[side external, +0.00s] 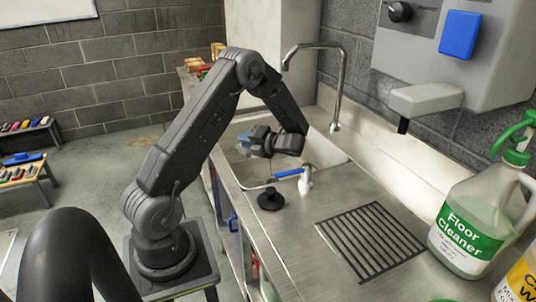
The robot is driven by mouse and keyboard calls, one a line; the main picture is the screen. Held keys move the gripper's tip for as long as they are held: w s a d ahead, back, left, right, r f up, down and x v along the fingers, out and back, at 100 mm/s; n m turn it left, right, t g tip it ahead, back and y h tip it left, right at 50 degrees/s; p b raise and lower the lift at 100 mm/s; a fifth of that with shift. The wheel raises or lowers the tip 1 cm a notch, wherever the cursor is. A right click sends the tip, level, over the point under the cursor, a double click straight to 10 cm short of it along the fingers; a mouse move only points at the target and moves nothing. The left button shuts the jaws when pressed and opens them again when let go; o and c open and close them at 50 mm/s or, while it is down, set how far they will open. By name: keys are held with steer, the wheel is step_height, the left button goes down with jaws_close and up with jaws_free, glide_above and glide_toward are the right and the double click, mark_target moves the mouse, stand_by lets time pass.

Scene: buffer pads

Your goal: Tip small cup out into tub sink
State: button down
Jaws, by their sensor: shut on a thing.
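The tub sink (322,152) is a pale basin set into the steel counter, and my arm reaches over it from the left. My gripper (250,142) is above the basin, its jaws pointing left in the picture. It is shut on a small, pale bluish cup (243,140), which shows only as a small patch at the jaws. The cup's mouth, its tilt and anything inside it are too small to tell. My arm and gripper hide part of the basin.
A curved faucet (338,85) rises behind the sink. A blue-handled tap (290,173) and a black plunger-like thing (270,199) stand at its near edge. A drain grille (370,240) and a floor cleaner jug (470,225) are on the right.

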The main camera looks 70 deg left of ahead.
mark_target(239, 149)
steer(key=shift+w+r+m+g, duration=0.25)
steer(key=shift+r+m+g, duration=0.05)
steer(key=shift+r+m, duration=0.1)
steer(key=shift+w+a+r+m+g, duration=0.2)
steer(key=shift+w+r+m, duration=0.1)
steer(key=shift+w, duration=0.25)
steer(key=shift+w+a+r+m+g, duration=0.15)
steer(key=shift+w+r+m, duration=0.15)
steer(key=shift+w, duration=0.25)
stand_by(0.5)
steer(key=shift+w+a+r+m+y, duration=0.15)
steer(key=shift+w+r+m+y, duration=0.25)
steer(key=shift+w+m, duration=0.25)
stand_by(0.6)
